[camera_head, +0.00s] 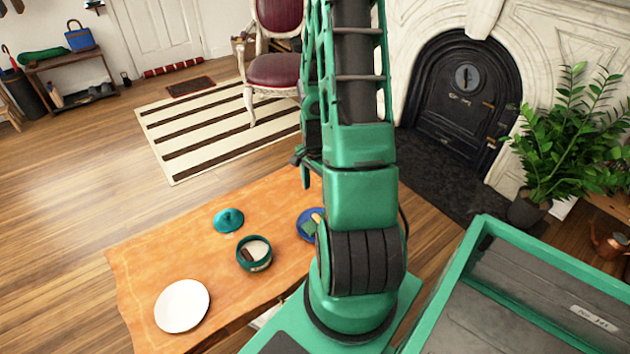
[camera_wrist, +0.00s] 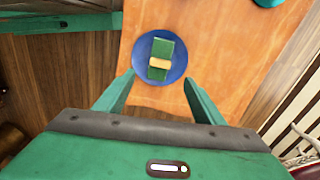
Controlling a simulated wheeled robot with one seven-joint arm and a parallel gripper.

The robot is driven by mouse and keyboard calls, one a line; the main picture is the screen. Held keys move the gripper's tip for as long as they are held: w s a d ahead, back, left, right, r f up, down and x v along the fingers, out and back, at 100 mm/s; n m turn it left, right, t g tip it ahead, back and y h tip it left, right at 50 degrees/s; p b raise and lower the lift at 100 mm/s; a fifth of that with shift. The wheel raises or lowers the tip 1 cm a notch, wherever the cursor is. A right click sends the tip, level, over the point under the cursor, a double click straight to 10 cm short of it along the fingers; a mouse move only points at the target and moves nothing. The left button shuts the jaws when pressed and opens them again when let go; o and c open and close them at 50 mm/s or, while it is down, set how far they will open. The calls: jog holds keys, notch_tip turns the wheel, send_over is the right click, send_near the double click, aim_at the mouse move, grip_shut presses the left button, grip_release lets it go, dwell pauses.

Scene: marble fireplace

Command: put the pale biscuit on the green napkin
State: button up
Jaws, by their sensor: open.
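The green napkin (camera_wrist: 165,49) is a small folded rectangle on a round blue plate (camera_wrist: 143,48). The pale biscuit (camera_wrist: 159,63) lies across the middle of the napkin, with green showing on both sides. My gripper (camera_wrist: 159,77) is open and empty. In the wrist view its fingers come up on either side of the plate's lower edge, apart from the biscuit. In the head view the blue plate (camera_head: 303,230) is partly hidden by my arm, with the napkin (camera_head: 309,229) and biscuit (camera_head: 317,218) just showing.
The wooden table (camera_head: 190,245) also holds a teal lid (camera_head: 229,220), a teal pot (camera_head: 254,254) with something dark inside and a white plate (camera_head: 182,306). A chair (camera_head: 276,70) stands beyond. A plant (camera_head: 570,140) and fireplace are at right.

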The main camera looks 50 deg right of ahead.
notch_tip(320, 180, up, 12)
jog(key=s+a+n, duration=0.2)
jog(key=a+n, duration=0.1)
jog(key=n, duration=0.1)
jog(key=s+a+r+n, duration=0.9)
jog(key=s+a+r, duration=0.3)
jog(key=r, duration=0.4)
jog(key=shift+a, duration=0.25)
jog(key=shift+w+f, duration=0.2)
jog(key=shift+w, duration=0.3)
